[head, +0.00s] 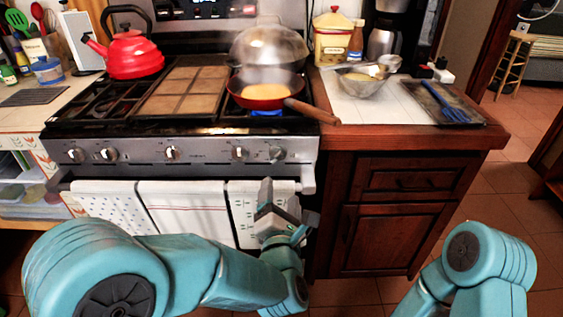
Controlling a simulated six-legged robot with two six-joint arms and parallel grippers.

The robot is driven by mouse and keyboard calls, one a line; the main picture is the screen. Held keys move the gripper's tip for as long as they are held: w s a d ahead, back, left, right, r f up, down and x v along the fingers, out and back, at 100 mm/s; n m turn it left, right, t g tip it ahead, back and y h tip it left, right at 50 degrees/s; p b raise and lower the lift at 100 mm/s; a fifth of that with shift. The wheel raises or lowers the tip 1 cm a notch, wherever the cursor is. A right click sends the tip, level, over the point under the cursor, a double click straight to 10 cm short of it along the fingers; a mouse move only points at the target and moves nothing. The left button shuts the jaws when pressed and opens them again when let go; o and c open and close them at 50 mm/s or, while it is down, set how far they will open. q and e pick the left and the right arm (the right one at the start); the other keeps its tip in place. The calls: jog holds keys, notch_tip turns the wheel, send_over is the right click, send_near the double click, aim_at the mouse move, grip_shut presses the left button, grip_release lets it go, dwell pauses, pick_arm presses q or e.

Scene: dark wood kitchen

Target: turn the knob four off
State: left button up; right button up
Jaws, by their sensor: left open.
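The stove front carries a row of several metal knobs. The fourth knob from the left (239,153) shows in full, and the rightmost knob (277,154) sits beside it. No number on the knobs is readable. A blue flame (266,113) burns at the front right burner, under a red pan (265,92) with yellow food. My left gripper (279,198) is open and empty, below the rightmost knob and in front of the right towel. It appears apart from the knobs. My right arm shows at the lower right, but its gripper is out of view.
The pan's wooden handle (312,111) sticks out past the stove's front right corner. Towels (185,210) hang from the oven handle. A red kettle (135,55) stands at the back left. The right counter (400,128) holds bowls and a tray.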

aim_at(280, 156)
pick_arm(q)
jog(key=w+p, duration=0.1)
jog(key=w, duration=1.2)
jog(key=shift+w, duration=0.3)
